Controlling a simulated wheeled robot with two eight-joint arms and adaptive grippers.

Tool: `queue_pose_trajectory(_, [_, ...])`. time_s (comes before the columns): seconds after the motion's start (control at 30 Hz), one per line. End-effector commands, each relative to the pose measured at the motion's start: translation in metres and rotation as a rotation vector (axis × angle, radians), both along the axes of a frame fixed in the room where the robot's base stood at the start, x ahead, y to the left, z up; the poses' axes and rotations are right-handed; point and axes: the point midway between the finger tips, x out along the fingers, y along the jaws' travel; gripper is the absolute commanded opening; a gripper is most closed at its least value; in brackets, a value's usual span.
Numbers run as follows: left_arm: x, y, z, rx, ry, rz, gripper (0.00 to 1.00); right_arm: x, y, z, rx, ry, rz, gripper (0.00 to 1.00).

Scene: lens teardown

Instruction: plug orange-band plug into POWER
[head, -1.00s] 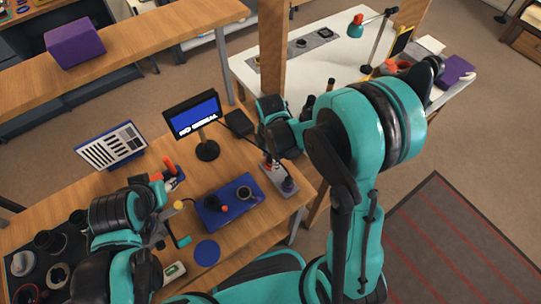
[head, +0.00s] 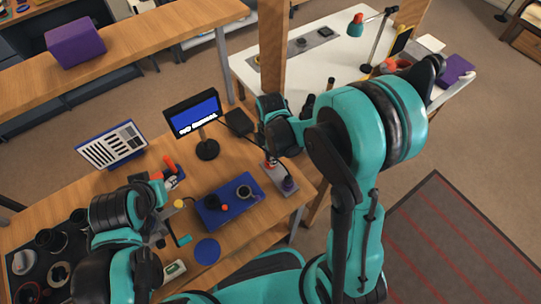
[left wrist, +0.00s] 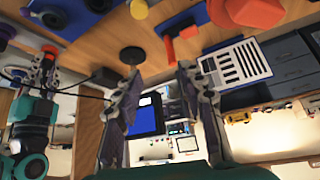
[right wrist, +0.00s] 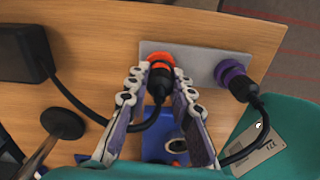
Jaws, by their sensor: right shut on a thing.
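My right gripper (right wrist: 160,80) is shut on the orange-band plug (right wrist: 160,88), whose black cable bends away to the left. The plug is lined up with an orange-ringed socket (right wrist: 158,57) on the grey panel (right wrist: 198,62) and meets it in the right wrist view. I cannot tell how deep it sits. In the head view the panel (head: 277,176) is at the table's right end, and the right gripper's fingertips are mostly hidden. My left gripper (left wrist: 158,78) is open and empty, over the table's left part.
A purple-ringed plug (right wrist: 236,80) sits at the panel's other socket. A black box (right wrist: 27,53) has a cable running from it. The monitor (head: 193,115) stands behind a blue tray (head: 214,216) with dark parts. Several parts lie on the dark mat (head: 25,289) at left.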

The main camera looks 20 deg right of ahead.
Motion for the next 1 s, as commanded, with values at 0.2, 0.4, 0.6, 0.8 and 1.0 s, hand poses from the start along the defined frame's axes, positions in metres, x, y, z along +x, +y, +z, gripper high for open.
queue_pose_trajectory(0.2, [0.0, 0.0, 0.002, 0.0, 0.0, 0.0, 0.4, 0.0, 0.0, 0.003, 0.0, 0.0, 0.0, 0.0])
queue_pose_trajectory(0.4, [0.0, 0.0, 0.004, 0.0, 0.0, 0.0, 0.4, 0.0, 0.0, 0.006, 0.0, 0.0, 0.0, 0.0])
queue_pose_trajectory(0.6, [0.0, 0.0, 0.006, 0.0, 0.0, 0.0, 0.4, 0.0, 0.0, 0.008, 0.0, 0.0, 0.0, 0.0])
queue_pose_trajectory(0.8, [0.0, 0.0, 0.008, 0.0, 0.0, 0.0, 0.4, 0.0, 0.0, 0.011, 0.0, 0.0, 0.0, 0.0])
queue_pose_trajectory(1.0, [0.0, 0.0, 0.009, 0.0, 0.0, 0.0, 0.4, 0.0, 0.0, 0.013, 0.0, 0.0, 0.0, 0.0])
